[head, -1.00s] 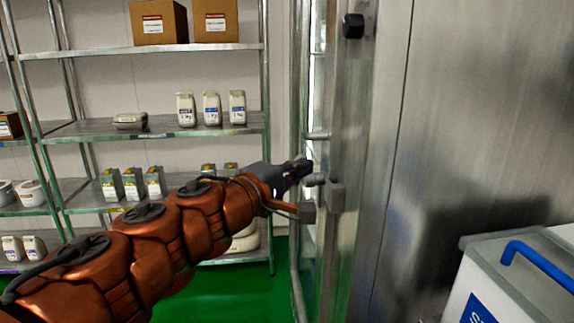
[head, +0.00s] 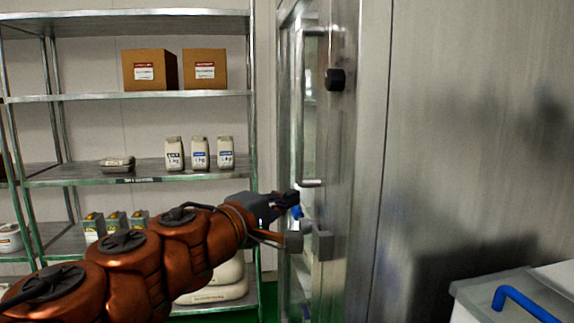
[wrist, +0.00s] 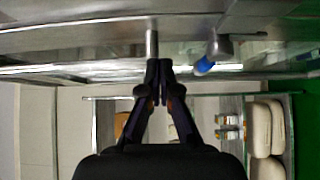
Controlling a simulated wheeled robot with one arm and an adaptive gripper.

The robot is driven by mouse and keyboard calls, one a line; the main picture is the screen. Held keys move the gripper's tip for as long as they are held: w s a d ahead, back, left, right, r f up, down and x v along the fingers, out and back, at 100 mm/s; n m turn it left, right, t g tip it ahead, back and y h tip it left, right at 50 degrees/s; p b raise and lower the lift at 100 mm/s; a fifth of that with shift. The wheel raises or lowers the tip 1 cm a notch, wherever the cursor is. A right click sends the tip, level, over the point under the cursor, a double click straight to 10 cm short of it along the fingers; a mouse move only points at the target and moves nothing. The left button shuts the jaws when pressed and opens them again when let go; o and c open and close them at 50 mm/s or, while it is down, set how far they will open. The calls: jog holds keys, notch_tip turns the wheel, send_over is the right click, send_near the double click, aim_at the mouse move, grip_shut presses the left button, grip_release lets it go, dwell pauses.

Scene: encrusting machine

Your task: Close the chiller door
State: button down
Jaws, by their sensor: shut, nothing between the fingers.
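The chiller door (head: 307,100) is a glass panel in a metal frame, seen nearly edge-on in the middle of the head view. It stands beside a wide steel wall panel. A short metal bar (head: 311,184) sticks out on it. My gripper (head: 297,201) is shut and empty, close to the door just below that bar. In the wrist view, the shut fingertips (wrist: 158,64) are close to the metal frame (wrist: 80,40) that runs across the top. Whether they touch it cannot be told. A blue piece (wrist: 204,66) shows just right of the fingertips.
A steel bracket (head: 320,244) and a black knob (head: 335,79) sit on the door side. A white bin (head: 520,300) with a blue handle stands at lower right.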

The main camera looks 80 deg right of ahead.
notch_tip(320, 180, up, 7)
jog(key=shift+f, duration=0.2)
dwell(0.4)
